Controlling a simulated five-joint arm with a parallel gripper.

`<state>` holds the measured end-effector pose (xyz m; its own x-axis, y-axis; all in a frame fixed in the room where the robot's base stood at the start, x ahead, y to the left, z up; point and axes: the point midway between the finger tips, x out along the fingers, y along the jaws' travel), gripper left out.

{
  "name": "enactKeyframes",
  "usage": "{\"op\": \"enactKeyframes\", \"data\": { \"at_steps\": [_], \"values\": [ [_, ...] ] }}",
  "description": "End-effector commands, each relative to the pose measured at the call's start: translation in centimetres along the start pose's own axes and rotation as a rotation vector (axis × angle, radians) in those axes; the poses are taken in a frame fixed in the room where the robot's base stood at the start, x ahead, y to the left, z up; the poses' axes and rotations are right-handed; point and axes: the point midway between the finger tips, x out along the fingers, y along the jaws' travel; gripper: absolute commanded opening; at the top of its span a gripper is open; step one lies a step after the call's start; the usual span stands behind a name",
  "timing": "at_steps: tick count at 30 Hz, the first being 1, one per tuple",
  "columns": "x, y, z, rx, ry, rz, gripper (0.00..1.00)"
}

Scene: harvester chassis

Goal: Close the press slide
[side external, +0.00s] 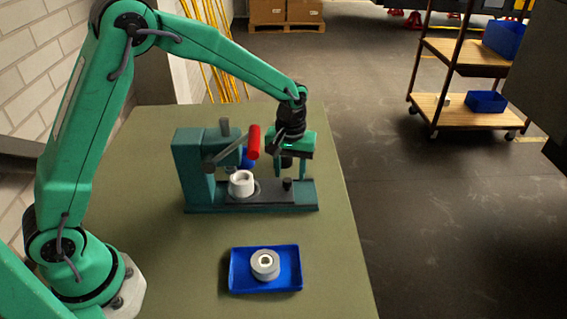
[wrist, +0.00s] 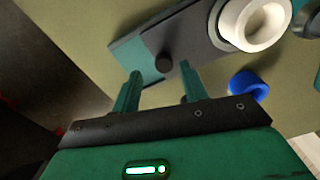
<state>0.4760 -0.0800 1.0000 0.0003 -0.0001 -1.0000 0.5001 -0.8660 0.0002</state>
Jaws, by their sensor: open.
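The teal press (side external: 195,165) stands on the green table, with a red-gripped lever (side external: 254,142). Its dark slide (side external: 268,188) lies along the teal base and bears a white ring-shaped part (side external: 242,184) and a black knob (side external: 287,184) near the right end. In the wrist view the slide (wrist: 195,30), knob (wrist: 164,63) and white part (wrist: 255,22) show clearly. My gripper (side external: 291,173) points down over the right end of the base, open and empty. In the wrist view its fingertips (wrist: 160,69) appear on either side of the knob; whether they touch it I cannot tell.
A blue tray (side external: 238,284) holding a grey-white ring (side external: 265,264) lies in front of the press. The table right of the press is clear. A shelf cart (side external: 465,110) stands beyond the table.

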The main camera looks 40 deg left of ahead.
Motion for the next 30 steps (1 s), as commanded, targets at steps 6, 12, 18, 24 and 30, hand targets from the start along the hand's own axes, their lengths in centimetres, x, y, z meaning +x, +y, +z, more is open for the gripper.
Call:
{"op": "enactKeyframes", "data": {
  "at_steps": [6,12,18,24,30],
  "values": [
    [-3.1,0.0,-0.1,0.000,0.002,0.002,0.44],
    [-5.9,0.0,0.0,0.000,0.002,0.002,0.44],
    [-8.7,0.0,-0.1,0.000,0.002,0.002,0.44],
    [-11.5,0.0,-0.1,0.000,0.003,0.002,0.44],
    [-14.3,0.0,-0.1,0.000,0.001,0.001,0.44]
  ]
}}
